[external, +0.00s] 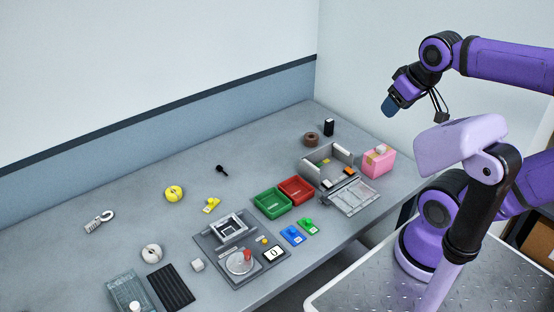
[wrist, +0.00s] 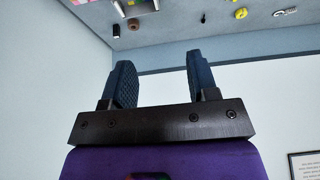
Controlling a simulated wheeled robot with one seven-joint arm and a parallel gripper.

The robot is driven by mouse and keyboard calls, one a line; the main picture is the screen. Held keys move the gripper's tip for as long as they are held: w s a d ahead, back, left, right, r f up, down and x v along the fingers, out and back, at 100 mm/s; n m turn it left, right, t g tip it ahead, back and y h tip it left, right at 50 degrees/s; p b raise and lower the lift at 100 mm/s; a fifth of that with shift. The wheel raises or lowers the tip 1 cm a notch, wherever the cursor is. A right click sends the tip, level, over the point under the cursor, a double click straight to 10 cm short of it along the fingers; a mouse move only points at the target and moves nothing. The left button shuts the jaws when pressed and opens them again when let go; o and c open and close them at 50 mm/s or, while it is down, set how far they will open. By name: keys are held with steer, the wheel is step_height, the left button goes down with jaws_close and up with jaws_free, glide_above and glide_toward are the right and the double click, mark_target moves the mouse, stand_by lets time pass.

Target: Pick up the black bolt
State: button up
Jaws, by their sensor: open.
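The black bolt (external: 222,170) lies on the grey table, left of the middle and toward the wall, with its round head up and left and its shank down and right. It also shows small near the top of the wrist view as a dark shape (wrist: 203,18). My gripper (external: 389,106) is raised high above the right end of the table, far from the bolt. In the wrist view my gripper (wrist: 157,80) has its two fingers wide apart with nothing between them.
A yellow ring-like object (external: 174,193) and a yellow piece (external: 211,205) lie near the bolt. Green (external: 271,202) and red (external: 296,190) trays, an open grey box (external: 312,170), a pink box (external: 378,161) and a black block (external: 328,127) stand rightward. Bare table surrounds the bolt.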

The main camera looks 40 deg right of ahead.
steer(key=c, duration=0.8)
